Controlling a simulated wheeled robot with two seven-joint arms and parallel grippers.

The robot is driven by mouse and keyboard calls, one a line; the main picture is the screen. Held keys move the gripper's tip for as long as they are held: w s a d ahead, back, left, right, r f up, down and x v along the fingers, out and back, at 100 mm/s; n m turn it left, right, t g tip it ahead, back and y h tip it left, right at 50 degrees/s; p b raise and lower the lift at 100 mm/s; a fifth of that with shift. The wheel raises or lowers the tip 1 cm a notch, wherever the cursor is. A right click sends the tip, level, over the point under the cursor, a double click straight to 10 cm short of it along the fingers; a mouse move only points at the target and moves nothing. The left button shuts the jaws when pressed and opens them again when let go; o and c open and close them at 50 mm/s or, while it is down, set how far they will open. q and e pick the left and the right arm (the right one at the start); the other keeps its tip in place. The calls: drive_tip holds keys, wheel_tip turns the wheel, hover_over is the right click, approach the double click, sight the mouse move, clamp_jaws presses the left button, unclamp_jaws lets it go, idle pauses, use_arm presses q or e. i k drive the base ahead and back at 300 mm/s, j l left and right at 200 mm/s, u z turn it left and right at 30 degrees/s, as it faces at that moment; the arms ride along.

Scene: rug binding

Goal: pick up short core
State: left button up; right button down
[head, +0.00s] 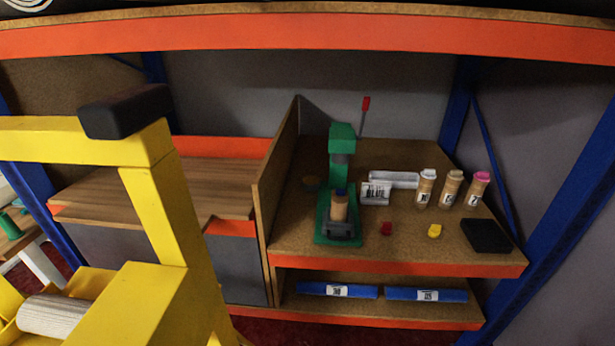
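No thing here is plainly marked as the short core. A pale, ribbed roll (55,316) lies at the lower left in a yellow frame (165,200) and is cut off in part by it. A small tan cylinder (339,207) with a dark top stands upright on the base of a green press (341,150) on the shelf. Two blue strips or tubes (310,289) (452,295) with white labels lie on the lower shelf. Neither of my grippers is in view.
The yellow frame, topped by a black block (125,110), blocks much of the left. The shelf (400,250) carries three tan bottles (451,188), a label card (376,193), a white bar (393,179), small red and yellow pieces (435,231) and a black pad (486,236). The wooden surface (215,188) is clear.

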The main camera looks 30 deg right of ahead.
sight(340, 205)
drive_tip(key=i+l+z, duration=0.1)
drive_tip(key=z, duration=0.95)
drive_tip(key=l+z, duration=0.35)
